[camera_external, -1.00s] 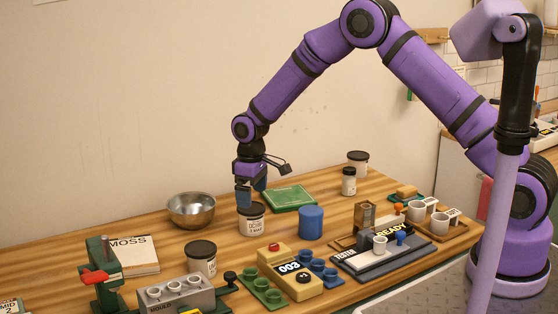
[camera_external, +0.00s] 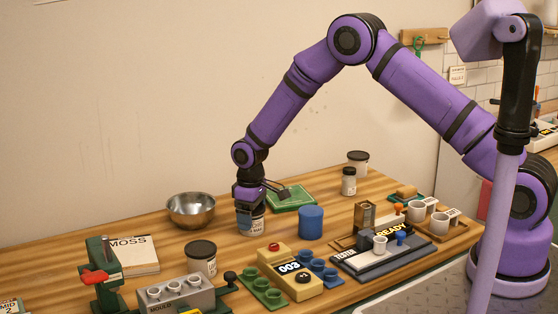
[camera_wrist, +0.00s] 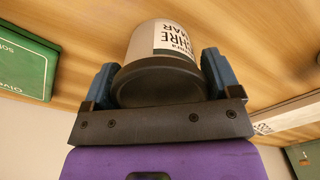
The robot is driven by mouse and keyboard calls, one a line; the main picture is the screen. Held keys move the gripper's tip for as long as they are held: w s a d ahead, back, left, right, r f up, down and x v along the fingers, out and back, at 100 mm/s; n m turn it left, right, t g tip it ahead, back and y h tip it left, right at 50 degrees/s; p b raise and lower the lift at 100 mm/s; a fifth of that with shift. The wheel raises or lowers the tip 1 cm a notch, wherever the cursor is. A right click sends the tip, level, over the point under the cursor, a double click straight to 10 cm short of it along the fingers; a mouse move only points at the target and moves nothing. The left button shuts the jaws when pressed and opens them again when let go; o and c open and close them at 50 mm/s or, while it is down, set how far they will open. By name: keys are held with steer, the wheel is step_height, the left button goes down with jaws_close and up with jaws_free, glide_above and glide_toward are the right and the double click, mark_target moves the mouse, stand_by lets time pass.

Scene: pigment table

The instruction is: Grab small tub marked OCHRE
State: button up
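The tub marked OCHRE (camera_external: 254,228) stands upright on the wooden table. It is pale with a black lid, and my gripper covers its upper part in the external view. In the wrist view the tub (camera_wrist: 160,45) sits between the two blue fingers, with its lid toward the palm and part of its label readable. My gripper (camera_external: 250,217) points down over the tub, one finger on each side (camera_wrist: 160,72). The fingers look spread to about the lid's width. No firm grip shows, and any side gaps are very small.
A blue cylinder (camera_external: 311,222) stands just right of the tub, and a green packet (camera_external: 290,199) lies behind. A metal bowl (camera_external: 191,210) is at left. Another black-lidded tub (camera_external: 201,260) and a yellow device (camera_external: 290,276) stand in front.

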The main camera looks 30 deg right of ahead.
steer(key=shift+c, duration=1)
